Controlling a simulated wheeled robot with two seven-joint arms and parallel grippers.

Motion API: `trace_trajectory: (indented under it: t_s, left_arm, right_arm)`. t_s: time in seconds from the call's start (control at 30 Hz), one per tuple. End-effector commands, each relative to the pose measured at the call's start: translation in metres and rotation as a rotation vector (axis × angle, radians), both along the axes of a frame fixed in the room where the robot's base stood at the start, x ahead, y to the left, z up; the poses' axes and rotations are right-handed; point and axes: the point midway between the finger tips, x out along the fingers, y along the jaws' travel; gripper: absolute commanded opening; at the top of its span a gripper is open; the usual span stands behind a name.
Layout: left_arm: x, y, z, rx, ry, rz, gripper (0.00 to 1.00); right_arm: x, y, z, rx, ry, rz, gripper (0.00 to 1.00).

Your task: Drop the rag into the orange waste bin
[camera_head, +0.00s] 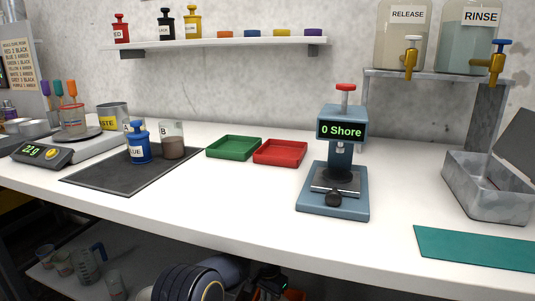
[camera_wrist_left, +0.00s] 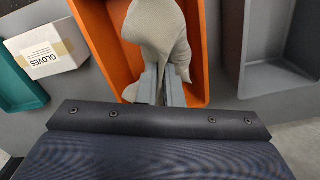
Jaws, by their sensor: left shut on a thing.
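In the left wrist view my left gripper (camera_wrist_left: 161,88) is shut on the rag (camera_wrist_left: 156,28), a crumpled pale beige cloth that hangs from the fingers. Behind the rag is the orange waste bin (camera_wrist_left: 198,48), with its walls showing on both sides. The rag appears over the bin's opening; I cannot tell how deep it reaches. In the head view my left arm is low at the bottom edge, below the table, with the gripper (camera_head: 268,277) small and dark over a sliver of orange bin (camera_head: 264,295). The rag cannot be made out there. My right gripper is not in view.
A white gloves box (camera_wrist_left: 48,48) and a teal bin (camera_wrist_left: 18,85) lie left of the orange bin, and a grey bin (camera_wrist_left: 268,72) lies right. The white table (camera_head: 240,215) is above my arm, holding a hardness tester (camera_head: 340,130) and trays.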

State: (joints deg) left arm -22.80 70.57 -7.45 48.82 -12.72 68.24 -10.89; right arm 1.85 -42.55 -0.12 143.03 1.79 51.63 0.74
Motion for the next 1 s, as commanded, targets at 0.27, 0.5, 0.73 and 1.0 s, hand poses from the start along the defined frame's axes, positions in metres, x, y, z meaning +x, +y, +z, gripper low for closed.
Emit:
trace_trajectory:
  t_s: [0.27, 0.5, 0.73, 1.0]
  left_arm:
    - [0.0, 0.0, -0.038, 0.001, 0.001, 0.0, 0.0]
    - [0.0, 0.0, -0.048, 0.0, 0.0, 0.0, 0.0]
    - [0.0, 0.0, -0.047, 0.0, 0.0, 0.0, 0.12]
    - [0.0, 0.0, -0.047, 0.0, 0.0, 0.0, 0.32]
  right_arm:
    - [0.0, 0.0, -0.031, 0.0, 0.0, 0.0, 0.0]
    - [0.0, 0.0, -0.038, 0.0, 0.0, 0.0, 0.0]
    - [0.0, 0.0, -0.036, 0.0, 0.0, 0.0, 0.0]
    - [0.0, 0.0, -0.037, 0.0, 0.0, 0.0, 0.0]
